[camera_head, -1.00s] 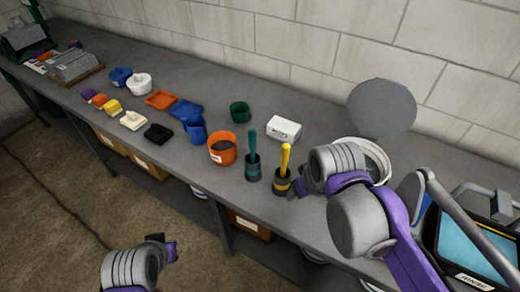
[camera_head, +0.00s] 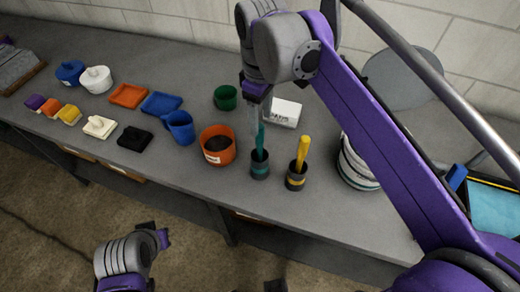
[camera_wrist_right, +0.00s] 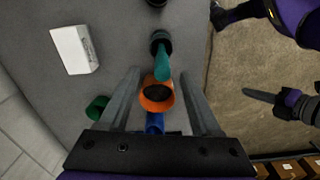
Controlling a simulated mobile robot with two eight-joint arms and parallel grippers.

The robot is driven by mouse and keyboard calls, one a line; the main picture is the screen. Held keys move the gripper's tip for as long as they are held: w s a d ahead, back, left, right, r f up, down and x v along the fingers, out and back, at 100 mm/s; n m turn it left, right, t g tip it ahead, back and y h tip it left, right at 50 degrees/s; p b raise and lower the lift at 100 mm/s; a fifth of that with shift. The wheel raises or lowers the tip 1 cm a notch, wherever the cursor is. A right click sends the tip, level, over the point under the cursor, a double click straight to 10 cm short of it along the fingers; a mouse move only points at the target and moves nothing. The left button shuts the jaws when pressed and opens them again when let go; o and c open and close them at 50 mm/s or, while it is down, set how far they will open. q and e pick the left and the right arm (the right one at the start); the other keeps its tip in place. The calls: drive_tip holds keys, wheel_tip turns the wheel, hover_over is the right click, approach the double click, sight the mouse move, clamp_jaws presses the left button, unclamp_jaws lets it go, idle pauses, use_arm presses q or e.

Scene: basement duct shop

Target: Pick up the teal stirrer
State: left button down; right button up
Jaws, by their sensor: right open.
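The teal stirrer (camera_head: 261,139) stands upright in a small dark cup with a teal band (camera_head: 260,165), near the bench's front edge. In the right wrist view the stirrer (camera_wrist_right: 162,66) shows between the finger lines, with its dark cup (camera_wrist_right: 160,41) beyond. My right gripper (camera_head: 256,118) is open and empty, pointing down just above and around the stirrer's top; whether a finger touches it is unclear. My left gripper (camera_head: 162,240) hangs over the floor, off the bench front; its jaw opening is not clear.
A yellow stirrer (camera_head: 303,149) in a like cup stands just right. An orange tub (camera_head: 216,157) is close on the left. A white box (camera_head: 286,113) and green cup (camera_head: 225,97) stand behind. A white bucket (camera_head: 352,167) stands farther right under my arm.

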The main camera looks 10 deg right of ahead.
sight(260, 126)
wheel_tip(260, 126, down, 5)
drive_tip(key=shift+s+a+r, duration=0.1)
drive_tip(key=shift+a, duration=0.05)
clamp_jaws()
idle(0.4)
